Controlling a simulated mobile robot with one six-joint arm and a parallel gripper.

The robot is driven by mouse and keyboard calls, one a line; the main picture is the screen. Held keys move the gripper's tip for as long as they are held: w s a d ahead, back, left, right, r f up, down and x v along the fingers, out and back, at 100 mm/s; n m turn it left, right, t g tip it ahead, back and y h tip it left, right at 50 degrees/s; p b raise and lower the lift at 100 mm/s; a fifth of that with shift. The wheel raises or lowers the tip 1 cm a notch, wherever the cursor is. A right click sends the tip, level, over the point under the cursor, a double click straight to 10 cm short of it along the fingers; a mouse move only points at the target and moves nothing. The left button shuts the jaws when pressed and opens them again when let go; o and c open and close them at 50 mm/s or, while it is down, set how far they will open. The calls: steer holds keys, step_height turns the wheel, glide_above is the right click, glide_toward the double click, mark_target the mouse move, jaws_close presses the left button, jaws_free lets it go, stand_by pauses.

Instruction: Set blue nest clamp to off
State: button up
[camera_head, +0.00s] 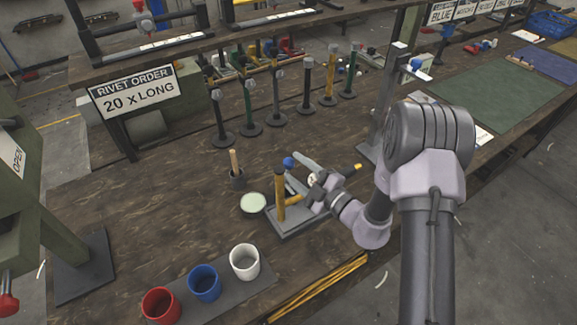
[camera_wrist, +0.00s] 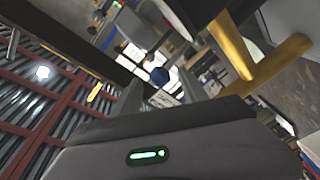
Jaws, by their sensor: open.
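A small press fixture with a grey base (camera_head: 293,226), a yellow post (camera_head: 280,195) and a round blue knob (camera_head: 288,162) stands mid-bench. I take the knob to be the clamp's handle; no label on it is readable. My gripper (camera_head: 299,173) is at the fixture from the right, its fingers towards the knob. In the wrist view the blue knob (camera_wrist: 160,75) lies between the two open fingers (camera_wrist: 161,94), seemingly just beyond their tips; contact cannot be told. The yellow post (camera_wrist: 236,48) is right of it. The lever under the knob is largely hidden.
A pale green round dish (camera_head: 253,203) and a dark cup with a wooden handle (camera_head: 237,178) are left of the fixture. Red, blue and white cups (camera_head: 204,283) stand in front. Several upright tools (camera_head: 275,105) line the back. A grey stand (camera_head: 372,152) rises behind my arm.

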mark_target(293, 165)
steer(key=shift+x, duration=1.6)
jaws_close()
steer(key=shift+r, duration=0.1)
